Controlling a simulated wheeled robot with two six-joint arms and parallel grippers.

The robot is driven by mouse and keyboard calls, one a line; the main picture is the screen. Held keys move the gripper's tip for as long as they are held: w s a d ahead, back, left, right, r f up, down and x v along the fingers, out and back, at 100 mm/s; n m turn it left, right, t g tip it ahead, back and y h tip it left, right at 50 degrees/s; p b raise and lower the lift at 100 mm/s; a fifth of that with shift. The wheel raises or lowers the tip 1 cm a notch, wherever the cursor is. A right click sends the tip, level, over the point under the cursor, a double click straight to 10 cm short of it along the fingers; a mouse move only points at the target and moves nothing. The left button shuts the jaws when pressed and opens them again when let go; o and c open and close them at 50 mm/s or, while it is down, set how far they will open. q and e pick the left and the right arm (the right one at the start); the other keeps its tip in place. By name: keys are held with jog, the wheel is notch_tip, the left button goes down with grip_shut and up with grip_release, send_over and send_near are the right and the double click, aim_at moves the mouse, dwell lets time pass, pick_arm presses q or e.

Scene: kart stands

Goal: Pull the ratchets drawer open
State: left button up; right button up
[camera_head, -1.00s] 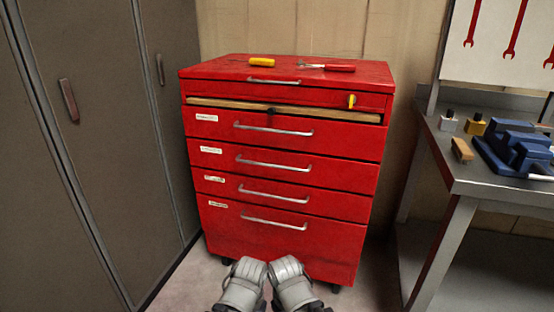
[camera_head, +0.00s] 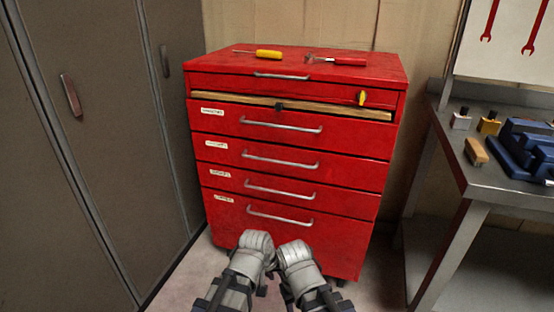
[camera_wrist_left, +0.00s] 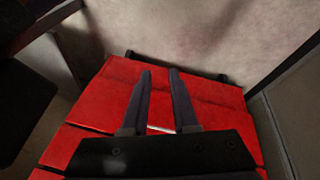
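The red tool chest (camera_head: 292,226) stands ahead with several closed drawers, each with a silver bar handle. White labels sit at their left ends, too blurred to read, so I cannot tell which is the ratchets drawer. The upper labelled drawer (camera_head: 225,123) has its handle (camera_head: 281,127) under a pale strip. The lowest handle (camera_head: 280,219) is just above my arms. In the left wrist view, my left gripper (camera_wrist_left: 160,72) has its two dark fingers apart, nothing between them, over the red chest (camera_wrist_left: 95,110). My right gripper's fingers do not show; only grey arm parts do.
A yellow-handled tool (camera_head: 268,54) and a red-handled tool (camera_head: 349,61) lie on the chest top. Grey cabinets (camera_head: 100,150) stand close on the left. A metal workbench (camera_head: 468,180) with a blue vise (camera_head: 528,146) stands on the right.

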pick_arm(q)
jog(key=w+d+r+n+t+h+p, duration=0.3)
jog(key=w+r+n+t, duration=0.2)
jog(key=w+r, duration=0.5)
jog(key=n+t+p, duration=0.2)
jog(key=n+t, duration=0.5)
jog(key=n, duration=0.3)
send_near(277, 161)
jog(key=w, duration=0.3)
jog(key=shift+y, duration=0.3)
jog(key=shift+d+f+b+x, duration=0.15)
jog(key=shift+b+x, duration=0.15)
jog(key=shift+x, duration=1)
jog(key=shift+d+f+b+x, duration=0.15)
jog(key=shift+b+x, duration=0.15)
jog(key=shift+x, duration=1)
jog(key=shift+d+b+x, duration=0.15)
jog(key=shift+b+x, duration=0.15)
jog(key=shift+x, duration=1)
jog(key=shift+s, duration=0.25)
grip_shut()
